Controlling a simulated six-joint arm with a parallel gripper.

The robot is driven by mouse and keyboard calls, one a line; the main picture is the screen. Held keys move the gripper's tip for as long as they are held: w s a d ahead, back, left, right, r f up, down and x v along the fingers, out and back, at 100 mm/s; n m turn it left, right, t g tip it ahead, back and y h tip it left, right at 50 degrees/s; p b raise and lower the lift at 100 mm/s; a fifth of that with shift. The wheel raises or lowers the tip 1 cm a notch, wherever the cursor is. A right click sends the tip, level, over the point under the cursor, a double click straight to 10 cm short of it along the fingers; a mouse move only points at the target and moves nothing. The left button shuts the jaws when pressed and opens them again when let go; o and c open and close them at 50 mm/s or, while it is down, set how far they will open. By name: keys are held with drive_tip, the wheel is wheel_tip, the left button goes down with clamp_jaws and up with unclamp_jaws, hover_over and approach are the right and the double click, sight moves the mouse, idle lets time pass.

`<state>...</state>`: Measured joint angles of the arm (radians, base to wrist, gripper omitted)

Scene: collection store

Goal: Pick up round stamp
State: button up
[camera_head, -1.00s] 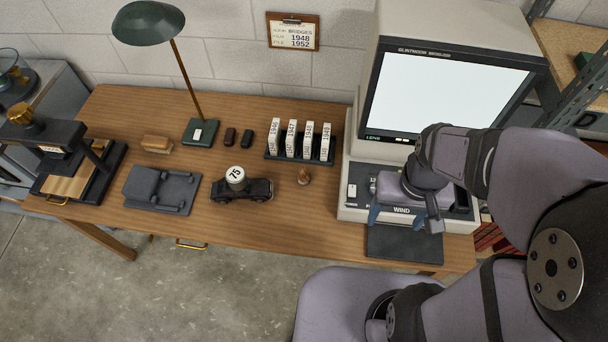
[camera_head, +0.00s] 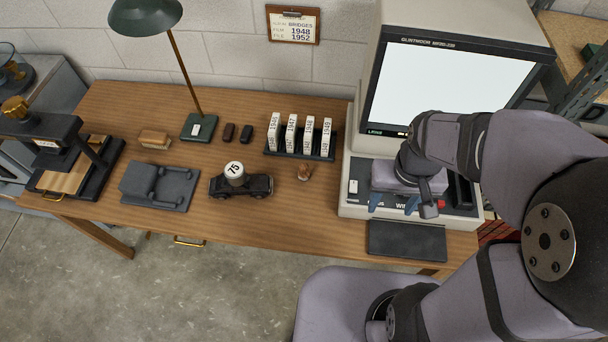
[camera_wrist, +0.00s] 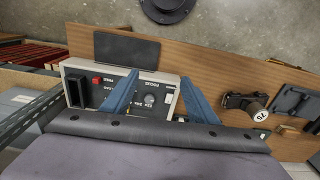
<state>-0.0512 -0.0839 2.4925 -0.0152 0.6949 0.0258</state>
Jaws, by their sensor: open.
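I cannot pick the stamp out in the wrist view. My gripper (camera_head: 393,205) is open and empty, over the control panel of the film reader (camera_head: 352,212), well right of the stamp. In the wrist view, my gripper's two blue fingers (camera_wrist: 157,80) are apart above the panel's knob and labels.
Behind the stamp stands a rack (camera_head: 300,150) of year-labelled boxes. A dark pad (camera_head: 407,240) lies before the reader. Desk between stamp and front edge is bare.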

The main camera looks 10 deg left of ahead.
drive_tip(key=w+a+f+n+t+b, duration=0.2)
drive_tip(key=w+a+f+b, duration=0.6)
drive_tip(key=w+f+b, duration=0.45)
drive_tip(key=n+t+y+b, duration=0.1)
drive_tip(key=t+b, duration=0.1)
drive_tip(key=b, duration=0.7)
approach(304, 173)
wheel_tip(304, 173, down, 2)
drive_tip(key=shift+w+p+x, duration=0.2)
drive_tip(key=shift+p+x, duration=0.1)
drive_tip(key=shift+x, duration=1.6)
drive_tip(key=shift+w+p+x, duration=0.25)
drive_tip(key=shift+x, duration=1.7)
drive_tip(key=shift+r, duration=0.25)
drive_tip(key=shift+c, duration=0.4)
drive_tip(key=c, duration=1)
drive_tip(key=shift+r, duration=0.1)
drive_tip(key=shift+c, duration=0.2)
